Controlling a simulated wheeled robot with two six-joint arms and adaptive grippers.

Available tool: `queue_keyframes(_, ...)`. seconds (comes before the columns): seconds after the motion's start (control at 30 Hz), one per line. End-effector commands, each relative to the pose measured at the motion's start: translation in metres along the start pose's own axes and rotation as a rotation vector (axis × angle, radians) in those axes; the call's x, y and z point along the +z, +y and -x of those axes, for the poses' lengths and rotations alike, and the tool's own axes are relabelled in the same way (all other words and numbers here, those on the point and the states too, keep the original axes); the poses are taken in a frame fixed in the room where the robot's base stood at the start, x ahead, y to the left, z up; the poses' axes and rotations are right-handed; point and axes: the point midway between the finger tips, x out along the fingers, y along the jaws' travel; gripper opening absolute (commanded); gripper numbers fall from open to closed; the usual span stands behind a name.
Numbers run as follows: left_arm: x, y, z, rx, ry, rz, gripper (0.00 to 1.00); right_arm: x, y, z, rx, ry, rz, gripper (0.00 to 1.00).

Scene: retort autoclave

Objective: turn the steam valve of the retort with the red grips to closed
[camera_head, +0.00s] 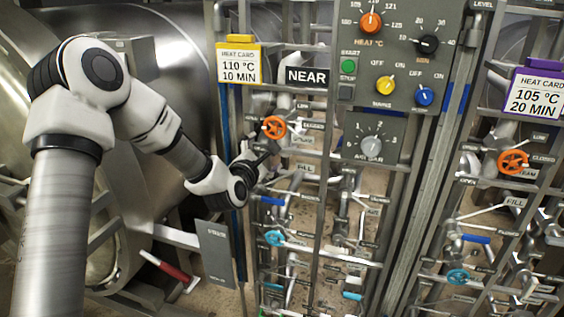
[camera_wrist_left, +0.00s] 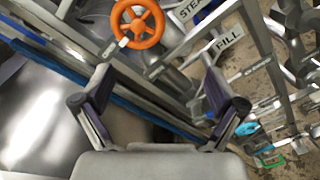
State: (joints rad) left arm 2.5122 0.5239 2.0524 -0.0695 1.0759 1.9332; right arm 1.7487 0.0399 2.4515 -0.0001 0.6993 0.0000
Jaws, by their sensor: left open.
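An orange handwheel (camera_head: 274,127) sits on the near pipe rack, below the NEAR sign (camera_head: 307,76). It also shows at the top of the left wrist view (camera_wrist_left: 138,22), beside a partly cut-off STEAM label (camera_wrist_left: 190,10). A second orange handwheel (camera_head: 513,162) is on the right rack. A red grip (camera_head: 165,265) on a bar shows at the lower left, by the big steel retort (camera_head: 165,55). My left gripper (camera_head: 262,158) is just below and left of the near orange wheel, apart from it. Its fingers (camera_wrist_left: 158,80) are open and empty. My right gripper is out of view.
FILL levers and labels (camera_wrist_left: 228,40), blue-handled valves (camera_head: 275,238) and pipes crowd the rack below the wheel. A grey control panel (camera_head: 400,60) with knobs is to the right. Yellow (camera_head: 239,64) and purple (camera_head: 538,92) heat cards hang above. Vertical rails stand close to my gripper.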

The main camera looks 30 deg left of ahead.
Motion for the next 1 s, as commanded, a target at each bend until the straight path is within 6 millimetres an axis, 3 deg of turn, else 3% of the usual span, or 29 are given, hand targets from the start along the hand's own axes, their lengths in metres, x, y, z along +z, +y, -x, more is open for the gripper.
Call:
queue_keyframes(0.07,0.014,0.025,0.003,0.046,-0.031,0.034,0.95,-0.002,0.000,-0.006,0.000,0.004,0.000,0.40)
queue_keyframes(0.17,0.024,0.036,0.001,0.062,-0.047,0.037,0.95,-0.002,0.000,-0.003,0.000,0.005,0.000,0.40)
queue_keyframes(0.6,0.028,0.039,-0.069,0.057,-0.046,0.031,0.95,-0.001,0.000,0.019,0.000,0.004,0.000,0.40)
queue_keyframes(0.87,0.027,0.038,-0.073,0.057,-0.046,0.034,0.95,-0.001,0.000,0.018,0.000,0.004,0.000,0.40)
queue_keyframes(0.93,0.027,0.038,-0.073,0.057,-0.046,0.034,0.78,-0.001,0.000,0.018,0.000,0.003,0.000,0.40)
queue_keyframes(1.0,0.027,0.038,-0.073,0.057,-0.046,0.034,0.53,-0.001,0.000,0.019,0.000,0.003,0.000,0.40)
